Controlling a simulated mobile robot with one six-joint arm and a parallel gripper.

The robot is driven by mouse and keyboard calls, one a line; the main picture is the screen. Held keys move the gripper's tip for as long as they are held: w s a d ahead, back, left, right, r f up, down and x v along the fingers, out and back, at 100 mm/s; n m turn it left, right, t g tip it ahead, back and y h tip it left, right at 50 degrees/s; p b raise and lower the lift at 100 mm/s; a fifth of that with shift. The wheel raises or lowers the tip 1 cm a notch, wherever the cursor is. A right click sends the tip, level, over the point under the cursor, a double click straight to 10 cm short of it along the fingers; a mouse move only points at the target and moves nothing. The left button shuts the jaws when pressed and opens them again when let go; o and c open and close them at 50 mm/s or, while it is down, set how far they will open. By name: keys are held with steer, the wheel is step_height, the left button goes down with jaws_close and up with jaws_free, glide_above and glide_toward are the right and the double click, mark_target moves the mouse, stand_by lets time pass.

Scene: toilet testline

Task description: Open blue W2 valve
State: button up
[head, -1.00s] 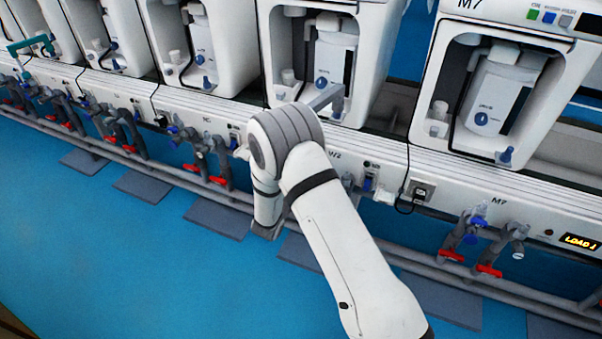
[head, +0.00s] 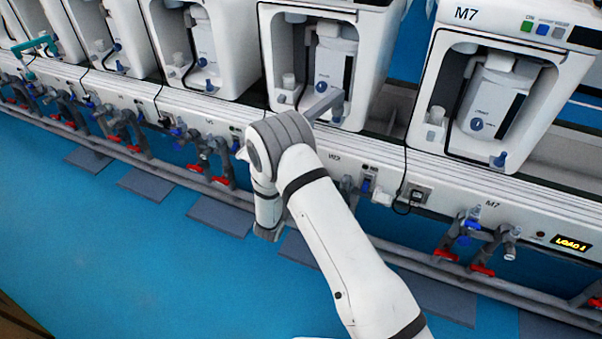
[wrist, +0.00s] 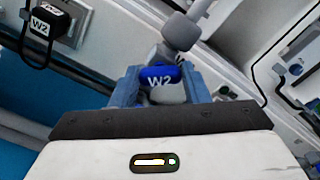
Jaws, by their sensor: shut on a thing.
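The blue W2 valve handle (wrist: 158,74), marked "W2" in white, is in the middle of the wrist view. My gripper (wrist: 162,86) has a blue-grey finger on each side of it and is shut on it. A grey pipe fitting (wrist: 181,30) stands just beyond the handle. In the head view my own arm covers the W2 valve and my gripper, so neither can be made out there. How far the handle is turned cannot be told.
A black box labelled W2 (wrist: 48,22) with a cable is at the upper left of the wrist view. The M7 station (head: 490,90) and its red-handled valves (head: 465,240) stand to the right. The blue floor (head: 120,250) in front is clear.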

steer(key=shift+n, duration=0.5)
steer(key=o, duration=1)
steer(key=shift+s+p, duration=0.1)
steer(key=shift+p, duration=0.2)
steer(key=p+v, duration=0.1)
steer(key=v, duration=0.6)
steer(key=shift+s+a, duration=0.15)
steer(key=shift+s, duration=0.15)
